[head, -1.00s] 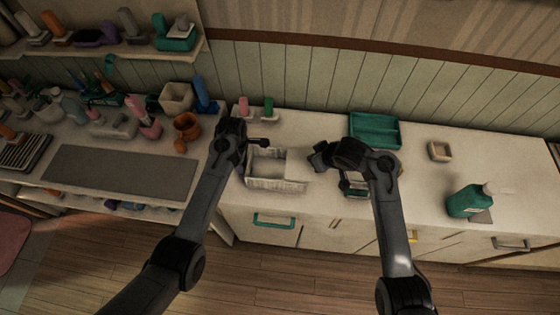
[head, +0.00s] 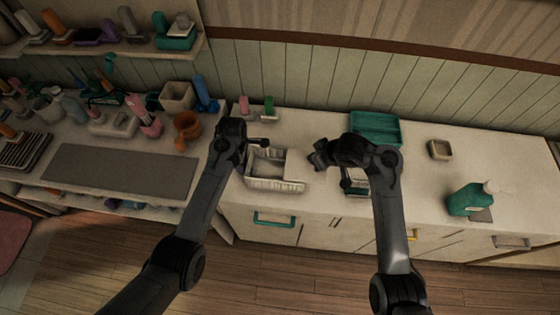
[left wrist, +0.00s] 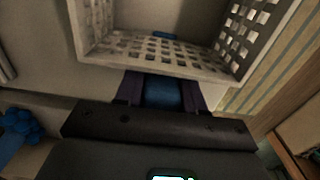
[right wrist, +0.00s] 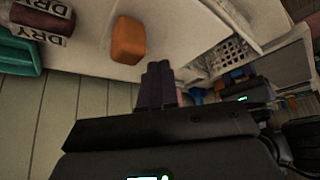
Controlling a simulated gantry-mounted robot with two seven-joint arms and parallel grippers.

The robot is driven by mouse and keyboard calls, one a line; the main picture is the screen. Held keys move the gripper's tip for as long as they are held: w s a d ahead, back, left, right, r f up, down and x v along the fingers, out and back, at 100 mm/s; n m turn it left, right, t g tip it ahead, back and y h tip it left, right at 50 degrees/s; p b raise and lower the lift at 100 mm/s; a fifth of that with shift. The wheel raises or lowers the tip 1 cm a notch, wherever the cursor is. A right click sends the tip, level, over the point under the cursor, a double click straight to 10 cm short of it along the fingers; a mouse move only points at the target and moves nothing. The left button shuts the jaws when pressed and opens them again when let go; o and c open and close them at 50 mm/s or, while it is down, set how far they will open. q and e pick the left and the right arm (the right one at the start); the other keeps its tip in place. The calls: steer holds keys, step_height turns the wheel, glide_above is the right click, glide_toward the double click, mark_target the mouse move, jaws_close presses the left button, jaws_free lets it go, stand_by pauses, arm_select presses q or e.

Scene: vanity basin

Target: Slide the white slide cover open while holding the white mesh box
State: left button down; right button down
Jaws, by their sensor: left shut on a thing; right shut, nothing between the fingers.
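The white slide cover blends with the pale counter in the head view; a pale panel, possibly the cover, shows above the mesh in the right wrist view (right wrist: 235,18). My right gripper (head: 318,160) is shut and empty, just right of the box; its closed fingertips show in the right wrist view (right wrist: 157,72).
A teal tray (head: 376,128) lies behind my right arm. A small beige dish (head: 440,150) and a green bottle (head: 468,200) stand farther right. Pink and green items (head: 256,105) stand behind the box. An orange block (right wrist: 128,40) is near the right gripper.

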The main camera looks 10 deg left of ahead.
mark_target(309, 167)
arm_select(q)
steer(key=shift+s+f, duration=0.15)
arm_select(e)
steer(key=shift+a+r, duration=0.25)
steer(key=shift+r, duration=0.75)
steer(key=shift+a+r, duration=0.25)
steer(key=shift+r, duration=0.7)
arm_select(q)
steer(key=c, duration=0.6)
jaws_free()
steer(key=shift+s, duration=0.1)
